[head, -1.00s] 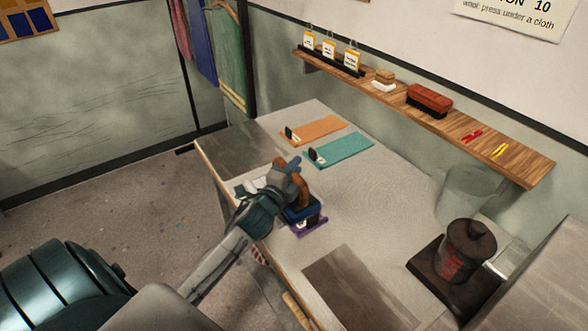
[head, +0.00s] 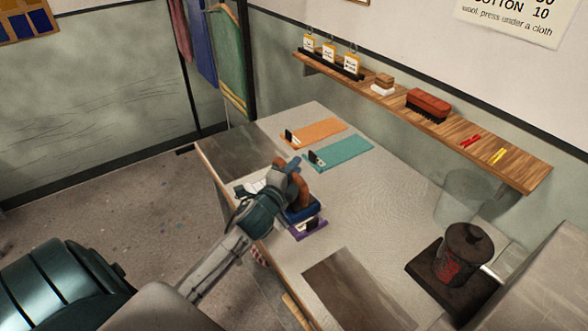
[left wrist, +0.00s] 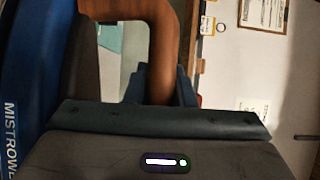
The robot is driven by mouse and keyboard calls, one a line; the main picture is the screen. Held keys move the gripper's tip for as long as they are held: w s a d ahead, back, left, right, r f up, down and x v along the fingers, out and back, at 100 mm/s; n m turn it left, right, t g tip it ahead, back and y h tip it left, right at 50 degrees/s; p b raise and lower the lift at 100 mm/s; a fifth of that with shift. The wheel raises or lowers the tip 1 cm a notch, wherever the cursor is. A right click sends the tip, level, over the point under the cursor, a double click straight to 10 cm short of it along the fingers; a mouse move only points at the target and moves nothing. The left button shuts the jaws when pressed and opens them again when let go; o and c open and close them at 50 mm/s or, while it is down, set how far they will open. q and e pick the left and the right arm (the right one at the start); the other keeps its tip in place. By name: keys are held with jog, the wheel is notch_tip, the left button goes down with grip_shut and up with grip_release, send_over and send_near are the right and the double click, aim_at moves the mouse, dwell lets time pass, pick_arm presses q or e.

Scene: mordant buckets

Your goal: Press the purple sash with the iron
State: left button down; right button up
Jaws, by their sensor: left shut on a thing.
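The iron (head: 300,213) has a blue body and a brown curved handle. My left gripper (head: 293,172) is shut on that handle. In the left wrist view the brown handle (left wrist: 162,55) rises between my fingers, and the blue body of the iron (left wrist: 14,85) shows pale lettering at the left. The purple sash (head: 309,232) lies near the table's front edge with a small dark-and-white tag on it. The iron is over the sash and hides much of it; I cannot tell whether its sole touches the cloth. My right gripper is not in view.
An orange sash (head: 322,131) and a teal sash (head: 345,151) lie farther back on the table (head: 385,205). A dark lidded pot (head: 464,252) stands on a dark plate at the right beside a clear container (head: 466,192). A wall shelf (head: 450,125) holds a brush. The table's middle is clear.

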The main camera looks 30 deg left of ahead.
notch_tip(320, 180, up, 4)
jog(key=p, duration=0.3)
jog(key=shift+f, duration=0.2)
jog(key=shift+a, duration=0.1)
